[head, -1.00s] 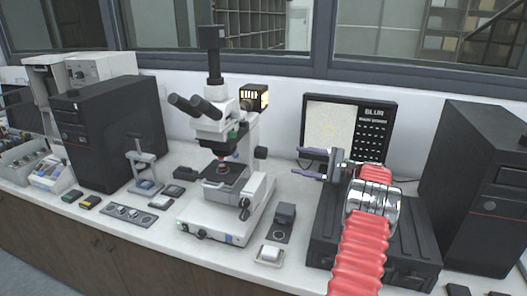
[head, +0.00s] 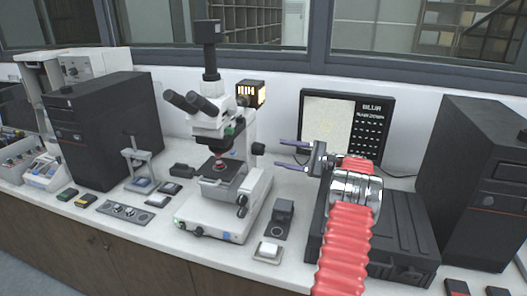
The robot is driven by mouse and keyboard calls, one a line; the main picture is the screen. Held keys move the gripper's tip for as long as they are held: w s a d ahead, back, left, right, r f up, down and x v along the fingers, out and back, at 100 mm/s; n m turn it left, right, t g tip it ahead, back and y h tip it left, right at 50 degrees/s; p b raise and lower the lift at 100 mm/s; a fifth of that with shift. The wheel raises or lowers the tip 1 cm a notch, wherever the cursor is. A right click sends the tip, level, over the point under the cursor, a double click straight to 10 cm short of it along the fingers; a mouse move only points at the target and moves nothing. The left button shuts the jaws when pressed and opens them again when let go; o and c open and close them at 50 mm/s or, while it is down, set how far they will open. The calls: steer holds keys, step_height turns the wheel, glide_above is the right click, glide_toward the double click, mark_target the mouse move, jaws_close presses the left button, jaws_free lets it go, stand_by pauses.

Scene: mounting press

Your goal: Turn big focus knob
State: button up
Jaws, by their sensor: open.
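A white microscope (head: 222,165) with black eyepieces stands on the white bench in the head view. A round black knob (head: 258,148) sticks out from the right side of its upright. Smaller dark knobs (head: 242,203) sit lower on the right of its base; I cannot tell by label which is the big focus knob. My gripper (head: 279,152) is open and empty, its two thin fingers pointing left at the upper black knob. In the picture the fingertips lie just right of that knob, one above and one below its level; a small gap shows between, and depth is unclear.
A monitor reading BLUR (head: 342,128) stands behind my gripper. A black box (head: 400,240) lies under my arm, and a dark tower (head: 488,190) stands at right. A small dark device (head: 281,215) sits on the bench below my gripper.

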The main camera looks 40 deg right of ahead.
mark_target(263, 152)
steer(key=x, duration=0.9)
steer(key=shift+c, duration=0.2)
steer(key=shift+f, duration=0.1)
steer(key=c, duration=1)
steer(key=shift+s+n, duration=0.1)
steer(key=shift+n, duration=0.2)
steer(key=shift+a+f+n, duration=0.1)
steer(key=shift+n, duration=1.2)
steer(key=shift+f+n, duration=0.15)
steer(key=shift+n, duration=1.15)
